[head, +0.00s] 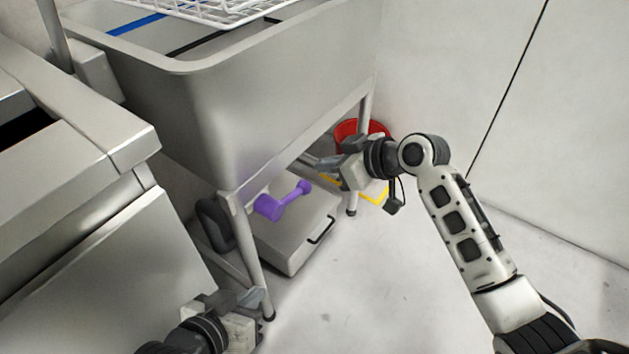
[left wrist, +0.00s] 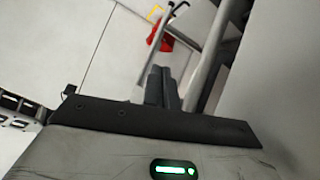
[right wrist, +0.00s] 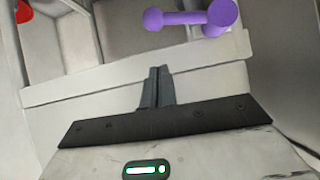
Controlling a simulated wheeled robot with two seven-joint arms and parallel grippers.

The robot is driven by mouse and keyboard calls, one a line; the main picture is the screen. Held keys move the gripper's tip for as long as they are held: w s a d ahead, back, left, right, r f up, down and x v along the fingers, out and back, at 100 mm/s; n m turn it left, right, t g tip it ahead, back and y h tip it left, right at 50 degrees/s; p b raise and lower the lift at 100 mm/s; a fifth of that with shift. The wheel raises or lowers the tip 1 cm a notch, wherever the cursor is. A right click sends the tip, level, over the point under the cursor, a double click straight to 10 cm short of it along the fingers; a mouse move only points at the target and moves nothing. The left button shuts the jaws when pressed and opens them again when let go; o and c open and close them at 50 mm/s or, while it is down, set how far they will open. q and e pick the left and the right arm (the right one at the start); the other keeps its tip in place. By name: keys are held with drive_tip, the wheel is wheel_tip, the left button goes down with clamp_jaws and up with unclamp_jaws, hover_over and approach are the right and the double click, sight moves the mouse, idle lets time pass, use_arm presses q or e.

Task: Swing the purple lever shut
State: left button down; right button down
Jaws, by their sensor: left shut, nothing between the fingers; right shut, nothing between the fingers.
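The purple lever (head: 290,200) sits below the front edge of the grey sink basin, with a thick hub at its left end and its arm pointing right to a rounded knob. It also shows at the top of the right wrist view (right wrist: 185,18), beyond the fingertips and apart from them. My right gripper (head: 318,163) is shut and empty, just up and right of the lever's knob in the head view. My left gripper (head: 252,298) is shut and empty, low near the basin's front leg, well away from the lever.
The basin (head: 270,95) stands on metal legs. Under it is a grey box (head: 295,245) with a black handle. A red bucket (head: 362,129) and a yellow item (head: 374,194) are behind my right gripper. A metal cabinet (head: 85,250) stands left. Floor at centre-right is clear.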

use_arm(q)
drive_tip(key=shift+w+d+r+t+h+b, duration=0.1)
drive_tip(key=shift+d+r+t+h+b, duration=0.1)
drive_tip(key=shift+r+t+b, duration=0.25)
drive_tip(key=shift+d+r+t+h+b, duration=0.25)
drive_tip(key=shift+r+b, duration=0.15)
drive_tip(key=shift+b, duration=0.15)
use_arm(e)
wheel_tip(320, 180, down, 6)
drive_tip(key=w+a, duration=0.2)
drive_tip(key=a, duration=0.1)
drive_tip(key=shift+d, duration=0.1)
